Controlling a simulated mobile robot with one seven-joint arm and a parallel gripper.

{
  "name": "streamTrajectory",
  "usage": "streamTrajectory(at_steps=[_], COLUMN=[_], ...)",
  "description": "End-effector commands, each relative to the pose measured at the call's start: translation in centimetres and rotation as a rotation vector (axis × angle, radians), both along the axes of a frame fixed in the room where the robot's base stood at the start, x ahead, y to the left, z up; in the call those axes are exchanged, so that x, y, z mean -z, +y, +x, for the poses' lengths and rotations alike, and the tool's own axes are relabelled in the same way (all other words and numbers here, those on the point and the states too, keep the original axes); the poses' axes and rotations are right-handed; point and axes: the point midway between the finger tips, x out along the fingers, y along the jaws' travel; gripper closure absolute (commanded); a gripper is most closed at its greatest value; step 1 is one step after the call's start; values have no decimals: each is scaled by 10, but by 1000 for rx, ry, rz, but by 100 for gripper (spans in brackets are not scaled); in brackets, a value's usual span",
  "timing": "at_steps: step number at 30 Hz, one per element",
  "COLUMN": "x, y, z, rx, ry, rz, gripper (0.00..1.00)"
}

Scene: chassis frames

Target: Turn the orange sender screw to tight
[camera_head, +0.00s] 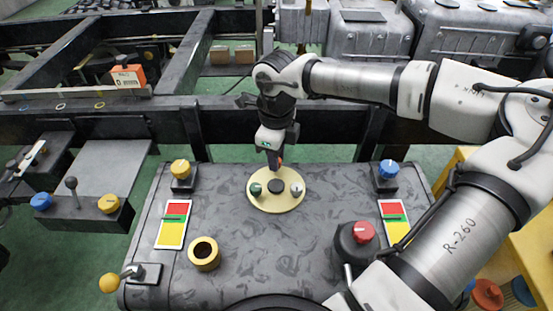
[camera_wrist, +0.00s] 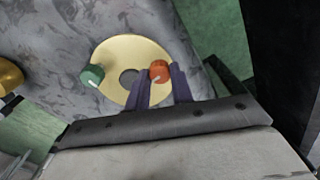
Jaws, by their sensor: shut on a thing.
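The orange screw (camera_wrist: 159,71) stands on a round cream-gold disc (camera_wrist: 112,59), with a white mark on its top. My gripper (camera_wrist: 160,76) has its two dark fingers on either side of the screw and is shut on it. In the head view my gripper (camera_head: 275,164) points down at the far edge of the disc (camera_head: 276,206) and hides most of the orange screw. A green screw (camera_head: 256,189) sits on the disc's left, and it also shows in the wrist view (camera_wrist: 93,76). A grey-white screw (camera_head: 297,188) sits on the right.
The disc lies on a grey tank top. A yellow knob (camera_head: 181,168), blue knob (camera_head: 388,170), red knob (camera_head: 363,232) and open brass ring (camera_head: 204,252) stand around it. Two coloured gauge cards (camera_head: 173,224) flank it. A dark frame rail (camera_head: 330,124) runs behind.

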Motion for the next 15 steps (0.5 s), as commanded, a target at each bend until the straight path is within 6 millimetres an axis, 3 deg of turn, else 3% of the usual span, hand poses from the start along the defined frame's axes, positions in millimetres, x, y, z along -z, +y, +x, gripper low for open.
streamTrajectory(at_steps=[15], x=[0], y=[0], z=[0], rx=[108], ry=[1], rz=[0], gripper=[100])
